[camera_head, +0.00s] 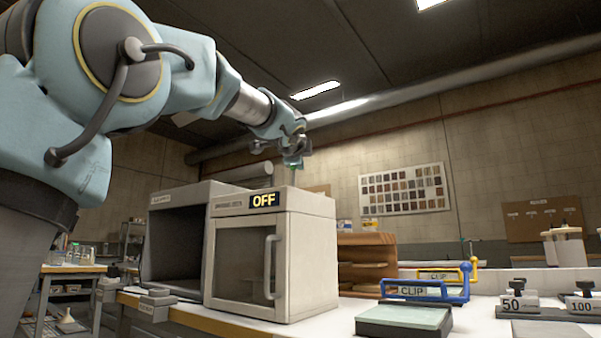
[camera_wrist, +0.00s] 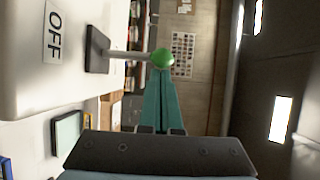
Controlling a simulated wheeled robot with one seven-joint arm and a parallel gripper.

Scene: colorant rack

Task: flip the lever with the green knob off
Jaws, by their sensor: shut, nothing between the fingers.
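The lever (camera_wrist: 125,54) has a grey rod and a round green knob (camera_wrist: 162,58). In the wrist view the rod stands out from a dark base plate (camera_wrist: 97,49) on a pale box, beside a printed OFF label (camera_wrist: 54,34). My gripper (camera_wrist: 160,78) is shut and empty, its teal fingers together, with the tips right at the knob; whether they touch it I cannot tell. In the head view my gripper (camera_head: 294,162) is above the white cabinet (camera_head: 312,207), with a thin rod under it; the knob is hard to make out there.
The cabinet has a glass door with a handle (camera_head: 271,267) and an OFF display (camera_head: 264,200). An open grey box (camera_head: 176,238) stands to its left. A wooden rack (camera_head: 368,262), blue clip (camera_head: 466,283) and weights (camera_head: 517,301) are to the right.

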